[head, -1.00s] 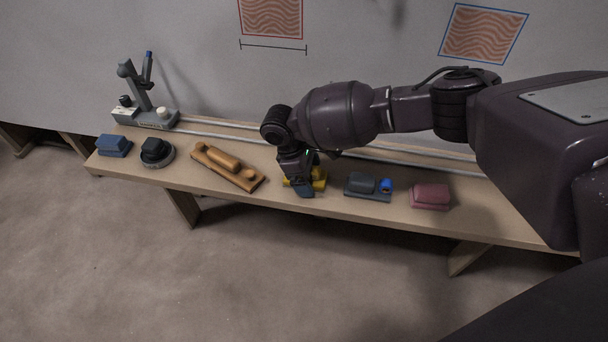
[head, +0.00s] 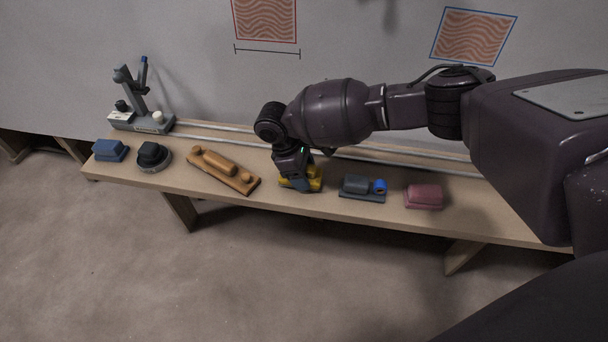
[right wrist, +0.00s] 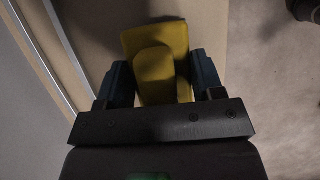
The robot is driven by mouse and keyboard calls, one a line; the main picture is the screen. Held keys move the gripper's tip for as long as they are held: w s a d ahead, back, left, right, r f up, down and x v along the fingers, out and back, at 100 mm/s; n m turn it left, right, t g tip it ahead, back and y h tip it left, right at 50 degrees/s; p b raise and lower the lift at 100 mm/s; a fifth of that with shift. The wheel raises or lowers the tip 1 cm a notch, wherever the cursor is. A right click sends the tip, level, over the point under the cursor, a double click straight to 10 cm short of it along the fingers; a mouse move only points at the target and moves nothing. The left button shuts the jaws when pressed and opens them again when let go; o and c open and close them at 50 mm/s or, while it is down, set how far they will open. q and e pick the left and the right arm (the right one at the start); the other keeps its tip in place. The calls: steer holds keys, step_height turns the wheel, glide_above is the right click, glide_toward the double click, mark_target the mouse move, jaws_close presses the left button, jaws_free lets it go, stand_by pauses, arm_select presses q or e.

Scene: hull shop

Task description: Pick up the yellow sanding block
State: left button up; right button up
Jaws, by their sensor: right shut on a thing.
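The yellow sanding block (head: 314,181) is at the middle of the bench, partly hidden behind my right gripper (head: 302,184) in the head view. In the right wrist view the yellow sanding block (right wrist: 157,62) has a flat base and a raised grip, and it lies between the two blue fingers of my right gripper (right wrist: 165,82). The fingers are shut on it, one on each side. I cannot tell whether the block touches the bench or is slightly above it. My left gripper is not in view.
On the bench (head: 300,206) stand a wooden sander (head: 223,168), a grey block with a blue knob (head: 362,187), a pink block (head: 424,196), a round black-topped tool (head: 152,156), a blue block (head: 110,150) and a grey stand (head: 142,112). A metal rail runs along the back.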

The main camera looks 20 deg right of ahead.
step_height(320, 180, up, 12)
steer(key=p, duration=0.3)
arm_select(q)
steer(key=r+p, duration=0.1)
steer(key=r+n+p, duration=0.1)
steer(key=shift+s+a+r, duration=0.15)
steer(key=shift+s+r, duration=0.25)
arm_select(e)
step_height(320, 180, up, 6)
steer(key=shift+r, duration=0.2)
